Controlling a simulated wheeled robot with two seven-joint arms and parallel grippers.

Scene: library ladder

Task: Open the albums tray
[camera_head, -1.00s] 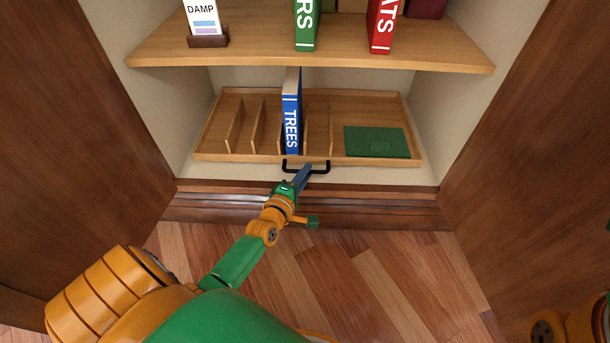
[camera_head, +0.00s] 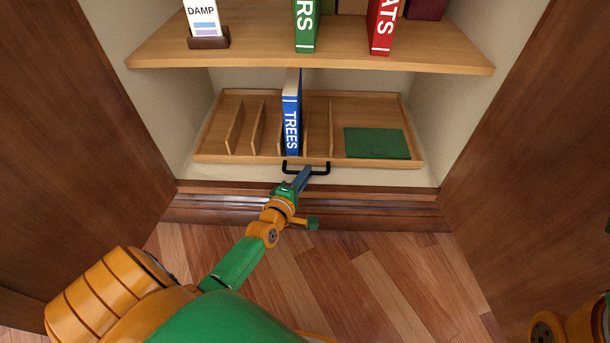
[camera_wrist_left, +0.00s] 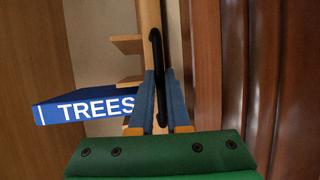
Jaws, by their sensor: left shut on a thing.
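The albums tray (camera_head: 375,162) is a wooden tray with upright dividers on the cabinet's lower level. A black bar handle (camera_head: 322,171) is on its front; the handle also shows in the left wrist view (camera_wrist_left: 155,50). My left gripper (camera_head: 303,176) is at the handle, its blue fingers shut on the bar; the fingers also show in the left wrist view (camera_wrist_left: 160,100). A blue book marked TREES (camera_head: 292,125) stands between dividers, and a flat green album (camera_head: 377,143) lies in the right compartment. My right gripper is not in view.
A shelf (camera_head: 270,58) above the tray holds a green book (camera_head: 306,25), a red book (camera_head: 382,27) and a DAMP card in a stand (camera_head: 208,40). Open cabinet doors flank both sides (camera_head: 75,130). The wooden floor in front is clear apart from my arm.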

